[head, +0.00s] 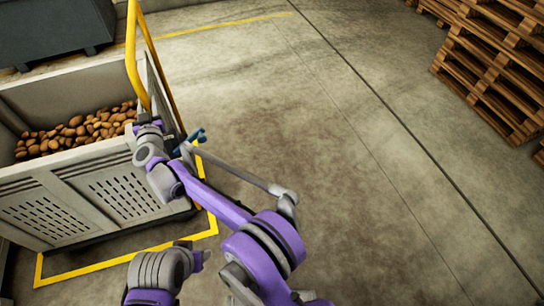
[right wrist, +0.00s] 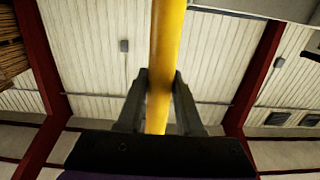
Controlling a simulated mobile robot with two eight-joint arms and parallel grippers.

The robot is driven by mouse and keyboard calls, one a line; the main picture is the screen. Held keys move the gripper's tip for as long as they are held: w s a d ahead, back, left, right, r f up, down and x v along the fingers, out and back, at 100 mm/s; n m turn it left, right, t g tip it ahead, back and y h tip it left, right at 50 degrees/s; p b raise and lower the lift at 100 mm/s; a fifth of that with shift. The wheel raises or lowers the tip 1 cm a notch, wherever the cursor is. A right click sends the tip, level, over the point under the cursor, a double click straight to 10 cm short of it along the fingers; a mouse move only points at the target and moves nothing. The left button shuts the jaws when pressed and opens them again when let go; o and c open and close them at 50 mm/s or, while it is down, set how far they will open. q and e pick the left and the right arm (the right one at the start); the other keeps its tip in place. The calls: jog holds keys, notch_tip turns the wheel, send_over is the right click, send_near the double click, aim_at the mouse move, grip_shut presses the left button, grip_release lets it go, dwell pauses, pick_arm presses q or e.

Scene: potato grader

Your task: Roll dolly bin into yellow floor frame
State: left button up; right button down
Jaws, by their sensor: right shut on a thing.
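The dolly bin (head: 95,205) is a grey slatted crate full of brown potatoes at the left of the head view, upright on the floor. A tall yellow handle (head: 133,60) rises from its right end and also fills the middle of the right wrist view (right wrist: 168,40). My right gripper (head: 148,124) is shut on this handle, with its two fingers (right wrist: 158,100) on either side of the bar. The yellow floor frame (head: 130,260) shows as lines along the bin's near and right sides, with a floor gap to the bin. Its far and left sides are hidden.
Stacked wooden pallets (head: 495,65) stand at the upper right. A dark grey container (head: 55,28) stands behind the bin at the upper left. Another yellow floor line (head: 225,26) runs across the back. The concrete floor (head: 330,150) in the middle is clear.

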jog(key=shift+s+a+r, duration=0.1)
jog(key=shift+a+r, duration=0.05)
pick_arm(q)
jog(key=shift+s+a+f, duration=0.1)
jog(key=shift+a+f, duration=0.05)
jog(key=shift+a, duration=0.2)
pick_arm(e)
jog(key=s+a, duration=0.2)
jog(key=a, duration=0.5)
jog(key=shift+s+a+f, duration=0.2)
jog(key=shift+a, duration=0.05)
jog(key=c, duration=0.8)
grip_release()
jog(key=shift+w+d, duration=0.1)
jog(key=shift+d, duration=0.15)
jog(key=shift+c, duration=0.2)
jog(key=shift+o, duration=1.2)
jog(key=shift+d+r, duration=0.15)
jog(key=shift+d, duration=0.15)
jog(key=o, duration=0.4)
jog(key=shift+w+d, duration=0.1)
jog(key=shift+d, duration=0.05)
pick_arm(q)
jog(key=shift+d, duration=0.45)
pick_arm(e)
jog(key=shift+a, duration=0.2)
